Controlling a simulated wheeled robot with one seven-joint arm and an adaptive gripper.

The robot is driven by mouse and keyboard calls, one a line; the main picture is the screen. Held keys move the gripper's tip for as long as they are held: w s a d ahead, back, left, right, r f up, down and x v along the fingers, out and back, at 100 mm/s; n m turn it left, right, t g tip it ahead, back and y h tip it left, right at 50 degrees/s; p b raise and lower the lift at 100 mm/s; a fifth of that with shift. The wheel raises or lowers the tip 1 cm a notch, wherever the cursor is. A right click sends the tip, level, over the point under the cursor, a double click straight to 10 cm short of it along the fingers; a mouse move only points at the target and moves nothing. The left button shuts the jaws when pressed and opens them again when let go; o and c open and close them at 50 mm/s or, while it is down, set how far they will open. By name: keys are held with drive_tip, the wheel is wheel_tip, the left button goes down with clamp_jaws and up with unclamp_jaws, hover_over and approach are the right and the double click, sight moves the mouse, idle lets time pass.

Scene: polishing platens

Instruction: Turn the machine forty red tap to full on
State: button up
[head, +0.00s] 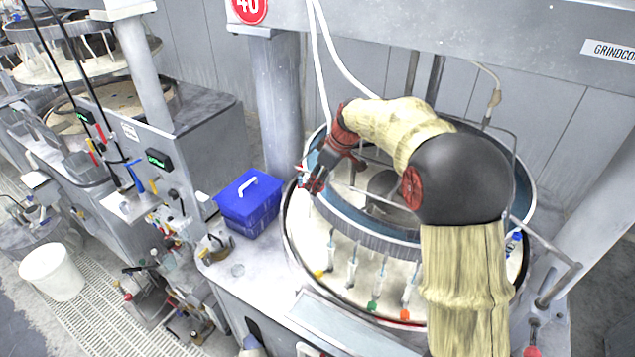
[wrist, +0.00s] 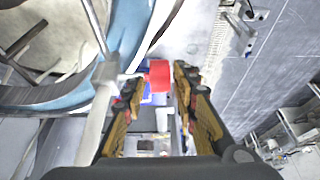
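The machine-forty sign (head: 248,8) is a red disc at the top of the head view. My gripper (head: 316,178) is at the left rim of the machine's round platen ring (head: 355,222). In the wrist view my gripper (wrist: 157,78) has its two fingers apart. A red tap handle (wrist: 160,74) shows between the fingertips, with narrow gaps beside it; I see no clear contact. A pale pipe (wrist: 103,85) runs beside the left finger. In the head view my gripper mostly hides the red tap, so its turn position cannot be told.
A blue lidded box (head: 248,200) stands on the bench left of the ring. White hoses (head: 327,60) hang close above my gripper. Another machine (head: 150,150) stands at left.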

drive_tip(key=c, duration=0.6)
clamp_jaws()
drive_tip(key=b, duration=0.3)
drive_tip(key=shift+d+f+t+y+b, duration=0.1)
drive_tip(key=shift+f+t+y+b, duration=0.1)
drive_tip(key=shift+t+y+b, duration=0.15)
drive_tip(key=shift+b, duration=0.65)
drive_tip(key=y+b, duration=0.1)
drive_tip(key=b, duration=0.3)
drive_tip(key=t+y+b, duration=0.1)
drive_tip(key=b, duration=0.3)
drive_tip(key=shift+s+d+f, duration=0.1)
drive_tip(key=shift+d+f, duration=0.05)
drive_tip(key=shift+f, duration=0.05)
drive_tip(key=t+y+b, duration=0.1)
drive_tip(key=y+b, duration=0.1)
drive_tip(key=b, duration=0.5)
drive_tip(key=shift+s+d+b, duration=0.1)
drive_tip(key=shift+b, duration=0.3)
drive_tip(key=t+b, duration=0.1)
drive_tip(key=b, duration=0.2)
drive_tip(key=shift+r+y+b, duration=0.3)
drive_tip(key=shift+y+b, duration=0.05)
